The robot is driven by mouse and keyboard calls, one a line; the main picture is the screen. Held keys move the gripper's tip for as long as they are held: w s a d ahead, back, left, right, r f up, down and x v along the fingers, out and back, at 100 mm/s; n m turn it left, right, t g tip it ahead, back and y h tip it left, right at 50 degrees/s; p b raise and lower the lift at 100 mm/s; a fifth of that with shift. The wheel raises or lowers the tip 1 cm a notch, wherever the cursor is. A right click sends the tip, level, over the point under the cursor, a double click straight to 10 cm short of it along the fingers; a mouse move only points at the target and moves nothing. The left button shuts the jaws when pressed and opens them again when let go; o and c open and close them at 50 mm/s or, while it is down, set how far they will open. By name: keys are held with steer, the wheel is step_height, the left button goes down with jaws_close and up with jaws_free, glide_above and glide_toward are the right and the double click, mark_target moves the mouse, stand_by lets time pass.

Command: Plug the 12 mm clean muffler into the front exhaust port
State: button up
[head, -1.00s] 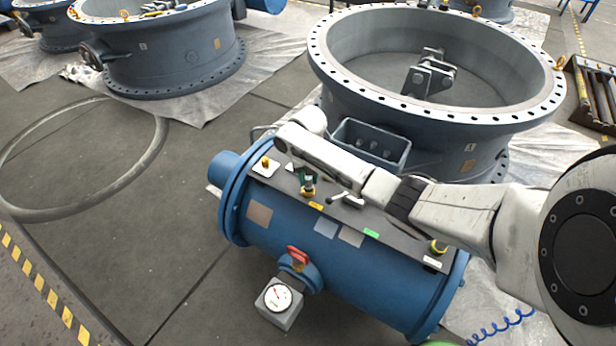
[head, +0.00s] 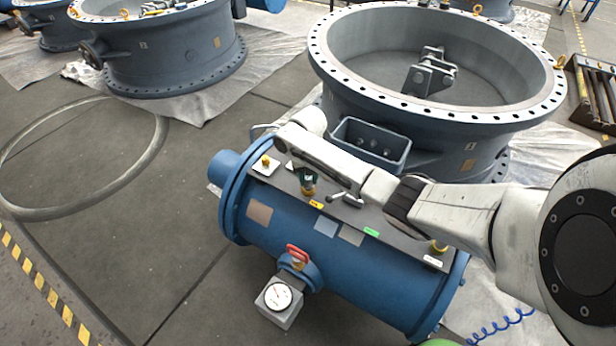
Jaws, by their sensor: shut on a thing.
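My gripper (head: 308,177) shows as a small dark green and black shape just below my white arm, over the dark top plate (head: 403,240) of the blue cylinder. It is shut on a small brass-yellow piece (head: 309,190), which looks like the muffler. The piece is at plate level by a yellow tag; whether it sits in a port there or just above one I cannot tell. Another yellow piece (head: 265,160) stands on a white tag at the plate's left end, and a third (head: 438,247) at its right end. My arm partly covers the plate.
The blue cylinder (head: 300,238) carries a red-handled valve (head: 297,254) and a dial gauge (head: 278,296) in front. A small lever (head: 346,199) lies on the plate right of my gripper. A large grey valve ring (head: 440,120) stands close behind.

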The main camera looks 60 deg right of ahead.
steer(key=shift+f, duration=0.4)
stand_by(0.3)
steer(key=o, duration=1)
steer(key=shift+o, duration=0.5)
steer(key=o, duration=0.4)
steer(key=shift+o, duration=0.2)
steer(key=shift+r, duration=0.25)
steer(key=shift+r+p, duration=3.45)
steer(key=shift+r, duration=0.15)
